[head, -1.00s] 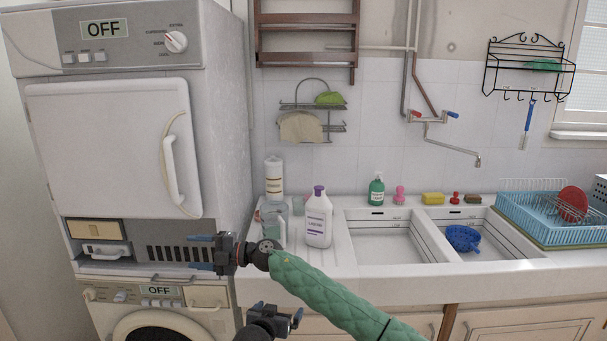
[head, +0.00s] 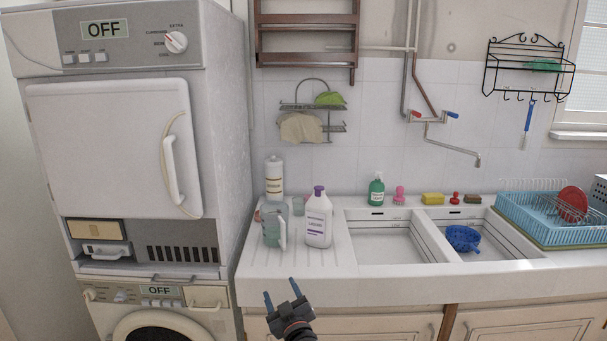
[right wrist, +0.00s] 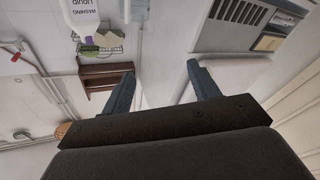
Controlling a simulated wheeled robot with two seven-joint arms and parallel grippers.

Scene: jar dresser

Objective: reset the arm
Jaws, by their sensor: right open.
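My right gripper (head: 280,288) is at the bottom centre of the head view, in front of the counter edge. Its two blue fingers are apart, pointing up and forward, with nothing between them. The right wrist view also shows the spread, empty fingers (right wrist: 160,72), with the scene upside down behind them. Most of my right arm is below the frame. My left gripper is not in view.
A glass jug (head: 271,228), a white bottle with a purple cap (head: 318,220) and a paper roll (head: 274,180) stand on the counter. The stacked dryer (head: 110,150) is at left. The sink (head: 385,240) holds a blue colander (head: 462,238) on its right side.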

